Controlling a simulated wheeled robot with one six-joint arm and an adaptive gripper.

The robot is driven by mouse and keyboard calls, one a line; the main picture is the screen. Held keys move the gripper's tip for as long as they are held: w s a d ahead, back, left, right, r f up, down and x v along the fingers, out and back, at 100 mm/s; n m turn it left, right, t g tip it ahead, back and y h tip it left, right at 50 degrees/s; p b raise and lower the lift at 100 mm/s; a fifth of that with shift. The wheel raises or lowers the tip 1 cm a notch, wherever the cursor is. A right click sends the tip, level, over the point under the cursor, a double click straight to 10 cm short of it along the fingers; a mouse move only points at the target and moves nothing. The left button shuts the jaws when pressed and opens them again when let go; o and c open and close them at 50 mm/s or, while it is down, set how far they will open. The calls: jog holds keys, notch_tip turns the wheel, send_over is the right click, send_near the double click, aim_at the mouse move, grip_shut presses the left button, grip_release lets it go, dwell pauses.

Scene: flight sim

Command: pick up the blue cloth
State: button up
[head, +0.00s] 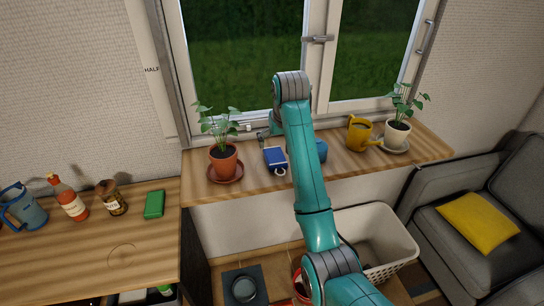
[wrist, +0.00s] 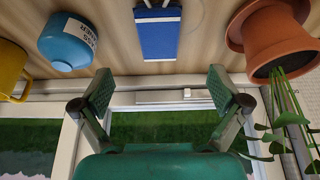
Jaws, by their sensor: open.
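The blue cloth (head: 275,155) shows as a flat, folded-looking blue rectangle on the wooden window sill, with a white strip or loop at its near end. It lies between the terracotta plant pot and a blue canister. It also shows in the wrist view (wrist: 160,38), at the top centre. My gripper (wrist: 160,92) is open and empty, its fingers spread wide on either side of the cloth's line and apart from it. In the head view my gripper (head: 264,134) is at the window side of the cloth, partly hidden by my arm.
The terracotta pot (head: 223,162) with a plant stands left of the cloth. The blue canister (head: 321,151) is close on the right, partly behind my arm. A yellow watering can (head: 360,134) and white pot (head: 397,134) stand farther right. The window frame (head: 245,118) borders the sill.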

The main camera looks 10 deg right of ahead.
aim_at(275, 156)
jog(key=x, duration=0.5)
jog(key=shift+w+f, duration=0.1)
jog(key=shift+f, duration=0.1)
jog(key=shift+w+x, duration=0.25)
jog(key=shift+x, duration=2.35)
jog(key=shift+r, duration=0.1)
jog(key=c, duration=1.2)
